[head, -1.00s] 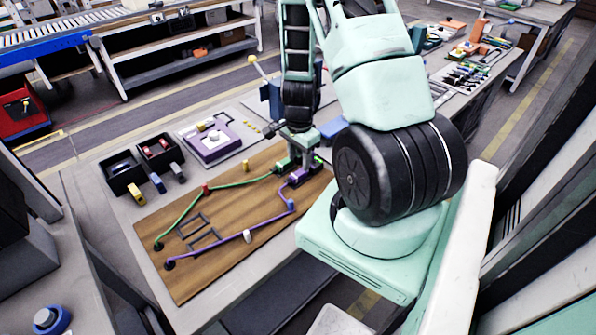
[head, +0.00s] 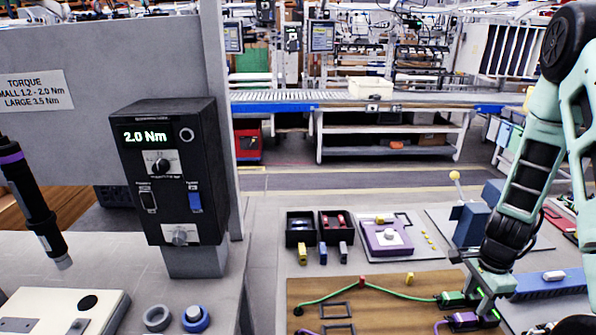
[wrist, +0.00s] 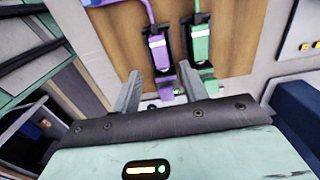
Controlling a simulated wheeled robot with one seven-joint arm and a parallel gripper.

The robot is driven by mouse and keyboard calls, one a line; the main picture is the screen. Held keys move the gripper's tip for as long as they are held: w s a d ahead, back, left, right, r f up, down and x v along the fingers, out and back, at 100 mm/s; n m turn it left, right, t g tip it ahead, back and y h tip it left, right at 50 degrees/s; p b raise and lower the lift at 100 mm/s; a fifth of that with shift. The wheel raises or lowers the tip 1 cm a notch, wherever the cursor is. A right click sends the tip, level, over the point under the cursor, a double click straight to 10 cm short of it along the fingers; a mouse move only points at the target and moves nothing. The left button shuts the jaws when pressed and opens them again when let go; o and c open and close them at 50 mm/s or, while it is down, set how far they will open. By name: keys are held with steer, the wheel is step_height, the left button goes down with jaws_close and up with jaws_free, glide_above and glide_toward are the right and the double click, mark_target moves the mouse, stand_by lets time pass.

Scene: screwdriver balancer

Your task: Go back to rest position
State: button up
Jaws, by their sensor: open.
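My gripper (wrist: 160,88) is open, its two grey fingers pointing towards a wooden board. In the wrist view, a purple connector (wrist: 158,52) and a green connector (wrist: 201,45) lie just beyond the fingertips, and nothing is clearly held between the fingers. In the head view my arm comes down at the right edge, with its end low beside the green connector (head: 457,299) and the purple connector (head: 466,320). Whether the fingers touch either connector cannot be told.
A torque controller (head: 170,165) showing 2.0 Nm and a hanging screwdriver (head: 36,205) stand at the left. The wooden board (head: 385,312) bears cables. Black bins (head: 301,228), a purple fixture (head: 386,236) and a blue block (head: 548,284) are on the table.

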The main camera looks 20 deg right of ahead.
steer(key=w+a+r+n+y, duration=0.15)
steer(key=a+r+n, duration=0.25)
steer(key=a, duration=0.4)
steer(key=w+a+r+n, duration=0.2)
steer(key=a+r+n, duration=0.25)
steer(key=a, duration=0.35)
steer(key=w+a+r+n, duration=0.2)
steer(key=a+r+n, duration=0.2)
steer(key=a, duration=0.4)
steer(key=s+a+r+n, duration=0.4)
steer(key=s+a+n, duration=0.3)
steer(key=s+a+r+n, duration=0.5)
steer(key=s+a+n, duration=0.3)
steer(key=shift+s+r+h, duration=0.15)
steer(key=shift+r+h, duration=0.1)
steer(key=shift+h, duration=0.1)
